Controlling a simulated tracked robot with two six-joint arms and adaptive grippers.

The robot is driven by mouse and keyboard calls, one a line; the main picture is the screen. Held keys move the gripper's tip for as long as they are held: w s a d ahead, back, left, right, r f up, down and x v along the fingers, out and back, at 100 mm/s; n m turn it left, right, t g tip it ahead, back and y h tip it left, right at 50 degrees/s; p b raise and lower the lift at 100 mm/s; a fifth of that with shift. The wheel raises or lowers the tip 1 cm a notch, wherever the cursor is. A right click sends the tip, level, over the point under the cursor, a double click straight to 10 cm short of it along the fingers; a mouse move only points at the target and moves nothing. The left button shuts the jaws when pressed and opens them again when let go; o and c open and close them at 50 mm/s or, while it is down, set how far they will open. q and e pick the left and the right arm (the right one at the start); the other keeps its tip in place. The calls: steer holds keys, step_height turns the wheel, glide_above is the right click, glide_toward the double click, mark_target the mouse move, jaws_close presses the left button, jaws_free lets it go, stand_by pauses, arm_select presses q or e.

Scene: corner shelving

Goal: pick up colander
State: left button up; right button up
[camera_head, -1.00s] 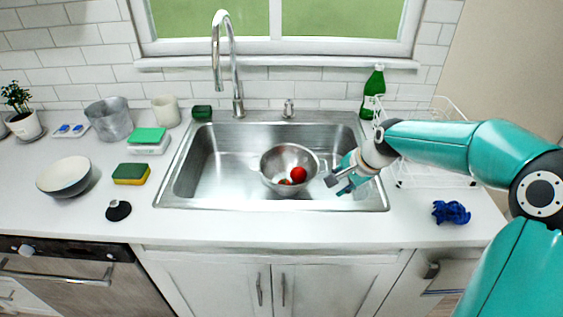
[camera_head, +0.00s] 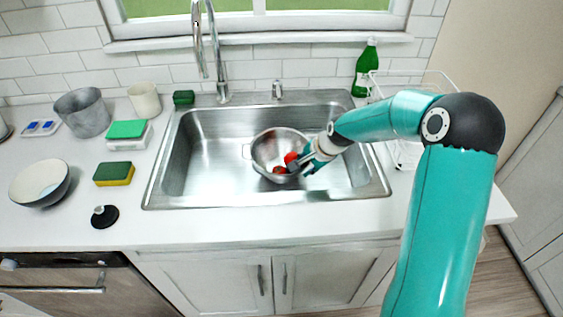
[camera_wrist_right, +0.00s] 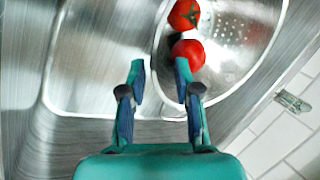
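The metal colander (camera_head: 265,147) sits in the sink (camera_head: 210,160), holding two red tomatoes (camera_head: 291,158). In the right wrist view, the perforated colander (camera_wrist_right: 238,32) fills the upper right, with both tomatoes (camera_wrist_right: 187,52) near its left side. My right gripper (camera_head: 300,165) is at the colander's right side in the head view. In the right wrist view, my right gripper (camera_wrist_right: 160,72) is open, its two fingers apart with the colander's rim between or just beyond their tips. I cannot tell whether they touch it. My left gripper is not in view.
The faucet (camera_head: 212,60) rises behind the sink. A green bottle (camera_head: 366,70) and a white wire rack (camera_head: 410,150) stand to the right. A bowl (camera_head: 40,183), sponge (camera_head: 114,173), black stopper (camera_head: 105,216) and grey container (camera_head: 82,112) are on the left counter. The sink's left part is clear.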

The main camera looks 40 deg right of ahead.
steer(key=shift+p+x, duration=0.75)
steer(key=shift+x, duration=2.2)
steer(key=shift+s, duration=0.2)
jaws_close()
